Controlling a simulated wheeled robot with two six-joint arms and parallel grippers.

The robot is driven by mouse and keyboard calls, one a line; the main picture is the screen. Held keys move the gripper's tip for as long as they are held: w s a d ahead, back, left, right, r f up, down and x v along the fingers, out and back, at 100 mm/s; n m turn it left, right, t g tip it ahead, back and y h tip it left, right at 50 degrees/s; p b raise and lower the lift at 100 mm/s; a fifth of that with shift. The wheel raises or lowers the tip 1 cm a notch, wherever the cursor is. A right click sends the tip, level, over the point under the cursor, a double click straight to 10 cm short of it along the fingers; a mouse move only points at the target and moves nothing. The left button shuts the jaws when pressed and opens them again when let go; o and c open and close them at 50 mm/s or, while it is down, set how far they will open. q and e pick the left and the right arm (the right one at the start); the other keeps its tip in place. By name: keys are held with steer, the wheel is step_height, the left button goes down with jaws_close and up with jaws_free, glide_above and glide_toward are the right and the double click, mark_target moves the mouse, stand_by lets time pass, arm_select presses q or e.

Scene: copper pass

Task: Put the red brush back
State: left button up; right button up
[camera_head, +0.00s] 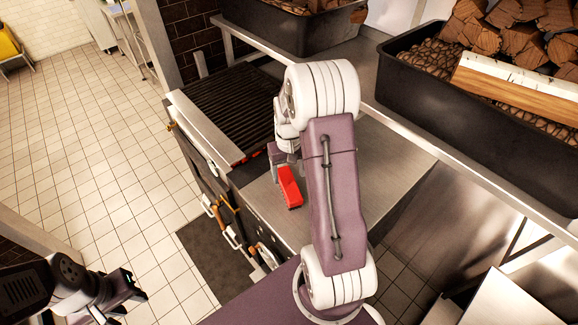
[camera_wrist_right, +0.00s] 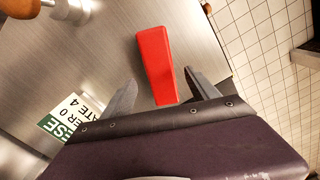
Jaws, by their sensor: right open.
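The red brush (camera_head: 289,187), a red block-like shape with no bristles visible, lies on the steel counter beside the grill. It also shows in the right wrist view (camera_wrist_right: 156,60) as a tapered red shape. My right gripper (camera_wrist_right: 160,77) is open, with one finger on each side of the brush's near part in that view. I cannot tell whether the fingers are down at its height or touch it. In the head view my right arm hides part of the gripper. My left gripper (camera_head: 130,285) is at the lower left, away from the counter; its jaw opening is unclear.
A dark ribbed grill (camera_head: 226,103) adjoins the steel counter (camera_head: 385,165). Tools hang on the counter's front side (camera_head: 235,225). Above, a shelf holds a black bin of firewood (camera_head: 430,75). A printed label (camera_wrist_right: 68,121) lies left of the right gripper. Tiled floor (camera_head: 90,150) is open at left.

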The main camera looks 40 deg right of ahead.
mark_target(289, 184)
step_height(289, 184, up, 5)
steer(key=s+a+f+n, duration=0.1)
steer(key=s+a+f, duration=0.1)
steer(key=s+a, duration=0.3)
steer(key=s+a+f+n+t+b, duration=0.1)
steer(key=s+a, duration=0.4)
steer(key=a, duration=0.5)
steer(key=shift+f+n, duration=0.5)
steer(key=shift+n, duration=0.2)
steer(key=shift+s, duration=0.1)
